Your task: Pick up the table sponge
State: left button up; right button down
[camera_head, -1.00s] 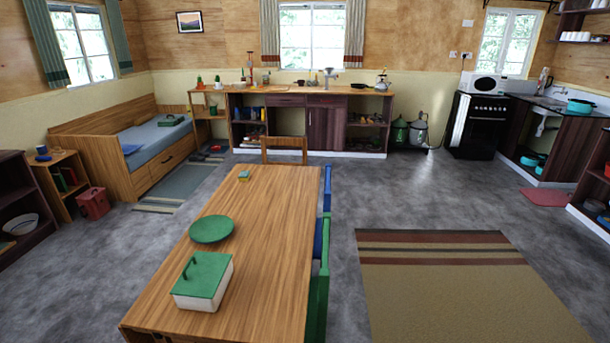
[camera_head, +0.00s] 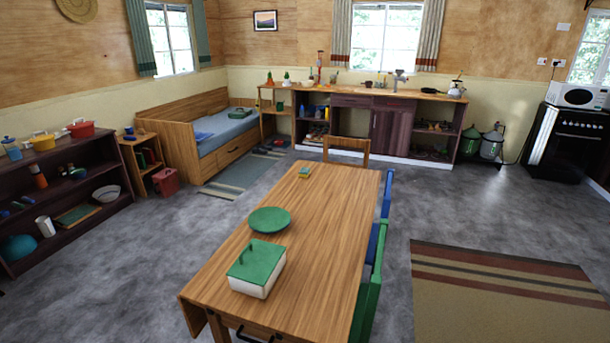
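The table sponge (camera_head: 304,172) is a small block, yellowish with a blue-green top. It lies near the far end of the long wooden table (camera_head: 318,220). A green plate (camera_head: 269,220) and a white box with a green lid (camera_head: 257,268) stand on the same table, nearer to me. Neither of my grippers shows in the head view.
A wooden chair (camera_head: 346,146) stands at the table's far end. Blue and green chairs (camera_head: 367,301) line its right side. A dark shelf (camera_head: 65,215) stands at the left wall. Grey floor is free left of the table; a striped rug (camera_head: 500,300) lies right.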

aim_at(304, 172)
jog(key=u, duration=1.85)
jog(key=i, duration=4.2)
jog(key=z, duration=3.05)
jog(key=i, duration=0.75)
